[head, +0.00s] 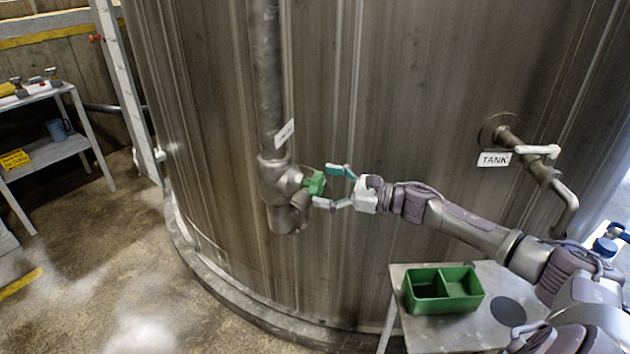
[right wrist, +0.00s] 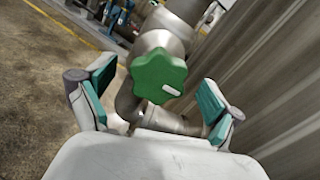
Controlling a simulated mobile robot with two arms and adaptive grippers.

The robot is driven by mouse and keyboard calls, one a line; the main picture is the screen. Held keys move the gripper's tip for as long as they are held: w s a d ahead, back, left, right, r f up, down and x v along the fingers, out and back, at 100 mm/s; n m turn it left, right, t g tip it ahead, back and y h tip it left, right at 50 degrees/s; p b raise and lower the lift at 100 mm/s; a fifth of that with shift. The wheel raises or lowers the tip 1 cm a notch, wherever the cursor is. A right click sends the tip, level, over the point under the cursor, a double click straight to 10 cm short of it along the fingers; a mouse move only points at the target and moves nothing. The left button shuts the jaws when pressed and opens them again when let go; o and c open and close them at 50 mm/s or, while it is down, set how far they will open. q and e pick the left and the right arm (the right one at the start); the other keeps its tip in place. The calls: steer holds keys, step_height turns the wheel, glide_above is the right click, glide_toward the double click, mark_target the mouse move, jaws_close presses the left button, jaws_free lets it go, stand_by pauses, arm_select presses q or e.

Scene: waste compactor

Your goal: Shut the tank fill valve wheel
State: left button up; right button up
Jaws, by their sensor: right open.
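The green valve wheel (head: 315,183) sits on the side of a grey pipe fitting (head: 279,180) on the vertical pipe in front of the large tank. In the right wrist view the wheel (right wrist: 159,75) is a lobed green knob with a white mark, lying between and beyond my fingertips. My right gripper (head: 332,187) is open, its teal-padded fingers spread just to the right of the wheel. In the right wrist view the open fingers (right wrist: 158,105) stand on either side of the wheel, apart from it. My left gripper is not in view.
A tap with a "TANK" label (head: 494,159) sticks out of the tank wall (head: 400,90) at right. A small table (head: 420,335) with a green divided bin (head: 445,306) stands below my right arm. A shelf (head: 45,155) stands at far left, with open floor before it.

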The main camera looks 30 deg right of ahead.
steer(key=shift+x, duration=1.35)
steer(key=c, duration=1.1)
steer(key=shift+c, duration=0.2)
